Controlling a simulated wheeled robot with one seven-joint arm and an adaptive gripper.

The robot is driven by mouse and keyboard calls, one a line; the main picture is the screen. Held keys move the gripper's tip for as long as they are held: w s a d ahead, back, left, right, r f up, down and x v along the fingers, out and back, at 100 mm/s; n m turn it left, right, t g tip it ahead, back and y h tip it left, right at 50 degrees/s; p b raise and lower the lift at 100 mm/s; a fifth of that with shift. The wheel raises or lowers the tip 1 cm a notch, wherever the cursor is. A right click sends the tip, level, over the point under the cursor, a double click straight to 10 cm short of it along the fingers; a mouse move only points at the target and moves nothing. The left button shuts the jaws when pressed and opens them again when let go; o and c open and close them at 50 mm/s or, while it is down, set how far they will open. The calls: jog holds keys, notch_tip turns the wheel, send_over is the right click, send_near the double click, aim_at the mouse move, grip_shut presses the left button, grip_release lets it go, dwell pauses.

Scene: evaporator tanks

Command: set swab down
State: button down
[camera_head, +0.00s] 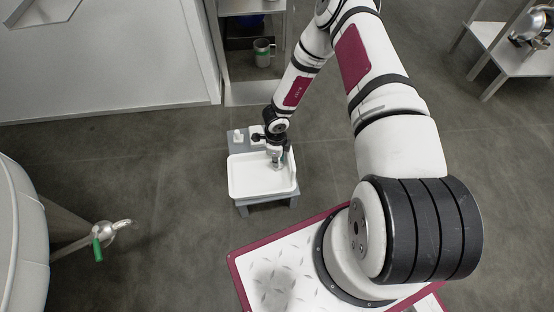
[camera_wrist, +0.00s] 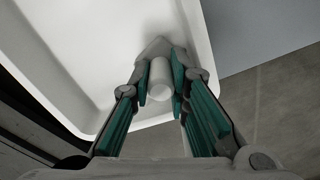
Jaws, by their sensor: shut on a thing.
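The swab (camera_wrist: 160,78) shows in the wrist view as a white, round-ended cylinder between the green finger pads. My gripper (camera_wrist: 160,84) is shut on it. Beneath is a shallow white tray (camera_wrist: 80,58) with a raised rim. In the head view, my gripper (camera_head: 276,160) points down over the right part of the same tray (camera_head: 248,180). The swab cannot be made out clearly there. I cannot tell whether its hidden far end touches the tray floor. The rest of the visible tray floor is bare.
The tray sits on a low grey stand (camera_head: 241,146) with a small white item (camera_head: 238,135) at its back. A mug (camera_head: 262,52) with a green band stands on a shelf behind. A green-handled valve (camera_head: 98,249) juts from the tank (camera_head: 18,235) at left. Open floor surrounds the stand.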

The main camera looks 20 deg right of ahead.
jog(key=c, duration=1.8)
grip_release()
jog(key=shift+f, duration=0.1)
notch_tip(320, 180, up, 12)
jog(key=p, duration=0.5)
